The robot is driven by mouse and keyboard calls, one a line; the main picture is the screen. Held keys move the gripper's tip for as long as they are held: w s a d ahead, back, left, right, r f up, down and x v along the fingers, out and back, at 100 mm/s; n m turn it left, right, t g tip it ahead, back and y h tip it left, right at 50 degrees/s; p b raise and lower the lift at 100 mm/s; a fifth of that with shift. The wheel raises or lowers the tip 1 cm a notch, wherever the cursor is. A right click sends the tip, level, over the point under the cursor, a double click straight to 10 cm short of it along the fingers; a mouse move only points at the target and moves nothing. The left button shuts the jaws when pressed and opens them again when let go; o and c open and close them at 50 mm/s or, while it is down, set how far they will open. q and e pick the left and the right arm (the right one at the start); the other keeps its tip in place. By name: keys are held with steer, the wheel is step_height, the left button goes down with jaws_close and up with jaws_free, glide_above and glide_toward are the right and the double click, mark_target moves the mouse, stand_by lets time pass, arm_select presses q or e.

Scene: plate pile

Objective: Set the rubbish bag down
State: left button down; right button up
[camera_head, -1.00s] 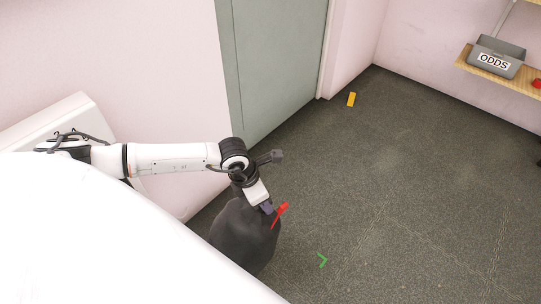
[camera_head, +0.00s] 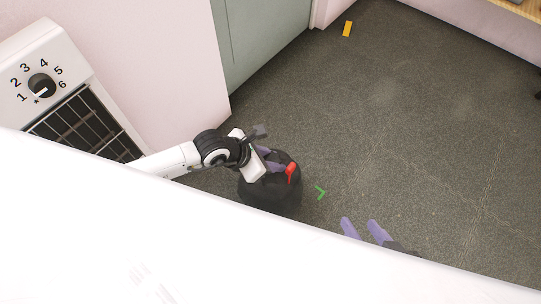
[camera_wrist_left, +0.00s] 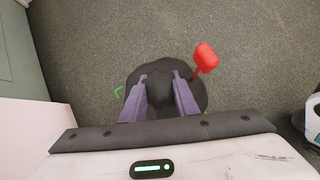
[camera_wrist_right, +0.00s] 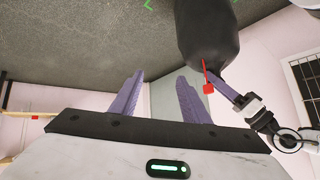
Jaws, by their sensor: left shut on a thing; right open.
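The black rubbish bag (camera_head: 270,194) hangs below my left gripper (camera_head: 264,163), which is shut on its top. A red tag (camera_head: 291,172) sticks out beside the fingers. In the left wrist view the bag (camera_wrist_left: 160,76) lies between green corner marks (camera_wrist_left: 118,91) on the floor. One green mark (camera_head: 320,192) shows right of the bag in the head view. I cannot tell whether the bag's base touches the floor. My right gripper (camera_head: 363,230) is open and empty, right of the bag; the bag (camera_wrist_right: 207,35) also shows in the right wrist view.
A white heater (camera_head: 85,120) with a numbered dial stands at the left by the pink wall. A grey-green door (camera_head: 262,40) is behind. A yellow block (camera_head: 347,28) lies on the far floor. A wooden shelf edge (camera_head: 525,8) shows at top right. The floor at right is clear.

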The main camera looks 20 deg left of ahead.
mark_target(271, 187)
arm_select(q)
steer(key=shift+w+f+b, duration=0.2)
steer(key=shift+f+b, duration=0.65)
steer(key=shift+f, duration=1.25)
arm_select(e)
steer(key=shift+w+a+f+n+g, duration=0.2)
steer(key=shift+a+f+n+g, duration=0.15)
steer(key=shift+a+f, duration=0.25)
arm_select(q)
steer(key=shift+f, duration=0.2)
arm_select(e)
steer(key=shift+f, duration=0.15)
arm_select(q)
steer(key=c, duration=1.4)
jaws_free()
steer(key=shift+s+f, duration=0.15)
